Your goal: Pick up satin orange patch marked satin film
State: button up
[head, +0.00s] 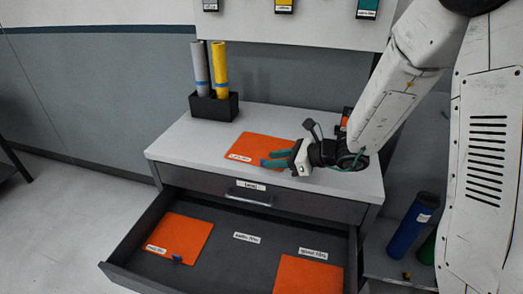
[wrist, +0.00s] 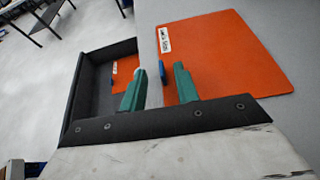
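An orange patch (head: 248,146) with a small white label lies flat on the grey cabinet top; the label is too blurred to read surely. It also shows in the wrist view (wrist: 225,60), with a blue tab (wrist: 162,73) at its edge. My gripper (head: 288,146) is at the patch's right side, low over the cabinet top. In the wrist view its teal fingers (wrist: 157,78) stand apart, with the blue tab seen between their tips. I cannot tell whether a finger touches the tab or patch.
The open drawer (head: 205,268) below holds an orange patch (head: 182,238) at left and another (head: 308,277) at right, with white labels on its floor. A black holder (head: 214,106) with grey and yellow rolls stands at the back left. Blue and green rolls (head: 410,226) stand at right.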

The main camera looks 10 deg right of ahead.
aim_at(263, 160)
jog(key=x, duration=0.4)
jog(key=shift+w+a, duration=0.1)
jog(key=shift+w, duration=0.1)
grip_shut()
jog(key=shift+r, duration=0.15)
